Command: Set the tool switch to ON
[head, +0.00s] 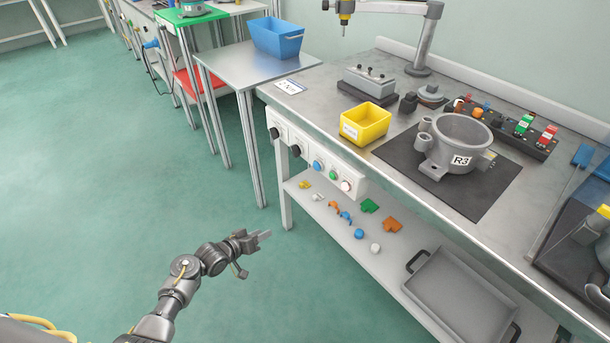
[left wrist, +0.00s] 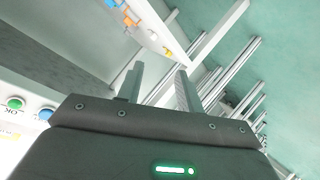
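A white control panel (head: 308,160) runs along the front edge of the workbench. It carries two black rotary knobs at its left end, the outer knob (head: 274,133) and the inner knob (head: 296,150), then blue, green and pale buttons. No label is readable in the head view, so I cannot tell which knob is the tool switch. My left gripper (head: 254,252) is open and empty, in front of and below the panel, clear of it. In the left wrist view its two fingers (left wrist: 158,80) stand apart with nothing between them.
The workbench (head: 350,88) holds a yellow bin (head: 366,124), a grey housing marked R3 (head: 458,145) and a black button box (head: 508,126). The lower shelf (head: 325,222) has several small coloured parts and a grey tray (head: 462,296). The green floor at left is clear.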

